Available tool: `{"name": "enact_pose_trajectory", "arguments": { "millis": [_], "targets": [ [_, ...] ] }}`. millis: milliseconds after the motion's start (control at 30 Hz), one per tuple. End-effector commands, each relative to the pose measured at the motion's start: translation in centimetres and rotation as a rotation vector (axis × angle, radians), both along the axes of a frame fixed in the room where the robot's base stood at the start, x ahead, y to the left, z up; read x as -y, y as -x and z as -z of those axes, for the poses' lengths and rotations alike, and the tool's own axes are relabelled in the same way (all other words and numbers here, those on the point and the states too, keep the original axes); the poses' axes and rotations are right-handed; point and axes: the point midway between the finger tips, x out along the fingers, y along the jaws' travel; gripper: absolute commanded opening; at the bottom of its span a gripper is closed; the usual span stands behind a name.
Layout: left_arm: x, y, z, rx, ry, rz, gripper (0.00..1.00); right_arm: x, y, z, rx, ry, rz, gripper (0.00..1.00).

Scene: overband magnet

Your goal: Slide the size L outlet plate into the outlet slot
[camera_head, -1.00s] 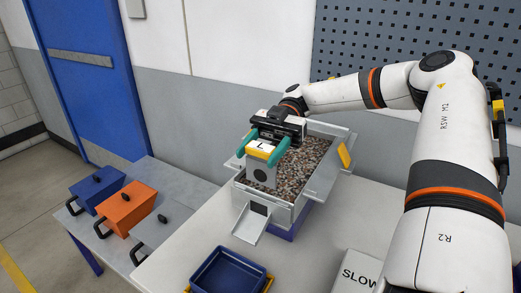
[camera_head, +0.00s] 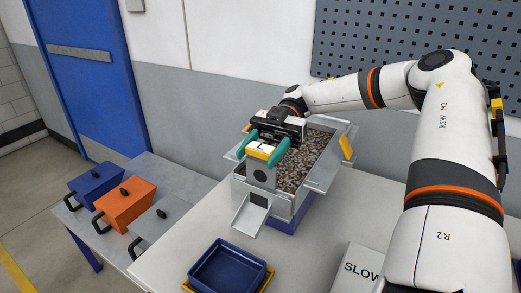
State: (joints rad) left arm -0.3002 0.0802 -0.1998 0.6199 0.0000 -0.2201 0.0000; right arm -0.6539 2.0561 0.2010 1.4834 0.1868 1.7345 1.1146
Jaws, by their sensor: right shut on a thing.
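My right gripper (camera_head: 258,154) is shut on the yellow-and-white grip of the size L outlet plate (camera_head: 261,174). The plate is grey, hangs upright below the teal fingers and has a dark round hole. It is at the front end of the metal hopper (camera_head: 283,203), above the dark outlet opening (camera_head: 259,199) and the sloping chute (camera_head: 249,218). The outlet slot is hidden behind the plate and front wall. I cannot tell how deep the plate's lower edge sits in it. My left gripper is not in view.
Brown-grey gravel (camera_head: 300,165) fills the hopper. A blue tray (camera_head: 243,284) stands in front of the chute, and a SLOW sign (camera_head: 360,268) lies right. Blue (camera_head: 95,180), orange (camera_head: 126,206) and grey (camera_head: 153,232) lidded boxes stand on the left table. White tabletop (camera_head: 310,250) is free right of the tray.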

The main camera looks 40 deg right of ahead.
Motion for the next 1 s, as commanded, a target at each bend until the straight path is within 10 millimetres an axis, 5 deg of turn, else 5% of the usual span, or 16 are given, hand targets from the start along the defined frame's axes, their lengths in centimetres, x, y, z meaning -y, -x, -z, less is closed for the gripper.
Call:
{"name": "enact_pose_trajectory", "arguments": {
  "millis": [533, 567, 700, 1000],
  "targets": [
    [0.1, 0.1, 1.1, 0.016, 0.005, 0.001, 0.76, 0.0, 0.0, 1.8, -0.001, 0.000, 0.000, 0.28],
    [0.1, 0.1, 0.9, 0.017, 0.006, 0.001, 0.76, 0.0, 0.0, 1.7, -0.001, 0.001, 0.000, 0.59],
    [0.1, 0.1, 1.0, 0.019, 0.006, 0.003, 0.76, 0.0, 0.0, 1.7, -0.001, 0.000, 0.000, 0.79],
    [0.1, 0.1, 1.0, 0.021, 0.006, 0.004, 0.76, 0.0, 0.0, 1.8, 0.000, 0.000, 0.000, 0.79]
  ]
}}
